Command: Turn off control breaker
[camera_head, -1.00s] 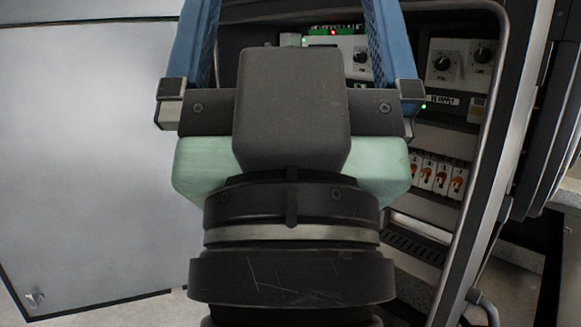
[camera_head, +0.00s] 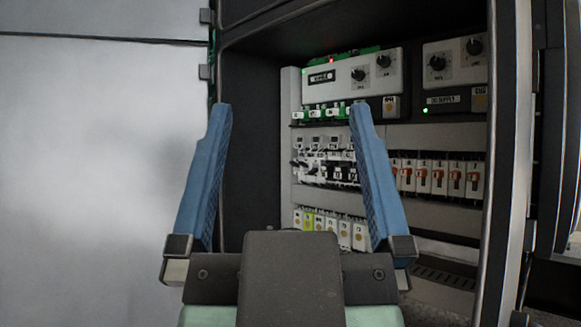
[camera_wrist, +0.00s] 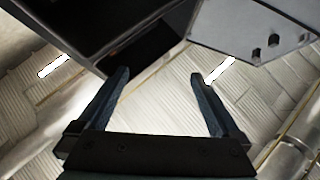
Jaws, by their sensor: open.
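The open control cabinet shows in the head view, with a row of white breakers with orange-red toggles (camera_head: 438,178) on its right side. I cannot tell which one is the control breaker, and the left end of that row is partly behind my gripper's right finger. My gripper (camera_head: 290,112) is open and empty, with its two blue fingers spread in front of the cabinet's opening. In the wrist view my gripper (camera_wrist: 157,75) also shows open, with nothing between its fingers.
Grey modules with black knobs (camera_head: 352,77) sit above, marked by small red and green lights. Terminal blocks (camera_head: 330,228) and small contactors (camera_head: 325,160) lie to the left. The cabinet's metal edge (camera_head: 508,170) stands at right; a pale door panel (camera_head: 95,180) fills the left.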

